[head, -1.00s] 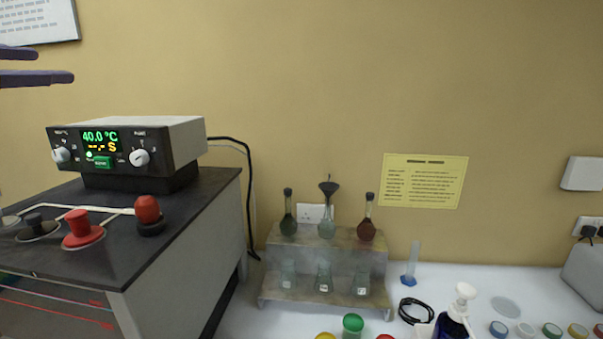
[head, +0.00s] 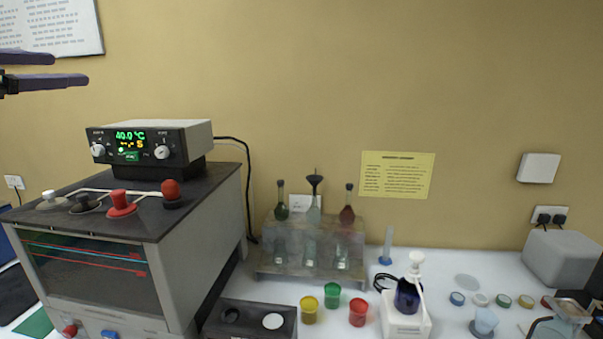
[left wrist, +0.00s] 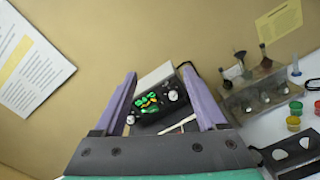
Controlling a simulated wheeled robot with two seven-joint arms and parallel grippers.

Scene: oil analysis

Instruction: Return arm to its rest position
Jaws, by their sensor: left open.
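My left gripper (head: 85,70) shows at the upper left edge of the head view, its two purple fingers apart with nothing between them. It is up in front of the wall, above and left of the control box (head: 150,142). In the left wrist view the open fingers (left wrist: 165,90) frame the control box (left wrist: 158,98) beyond them, without visible contact. The rest of my left arm is out of the head view. My right gripper is not in view.
The control box sits on a bath cabinet (head: 200,270) with coloured knobs on top. The wall space around the gripper is free.

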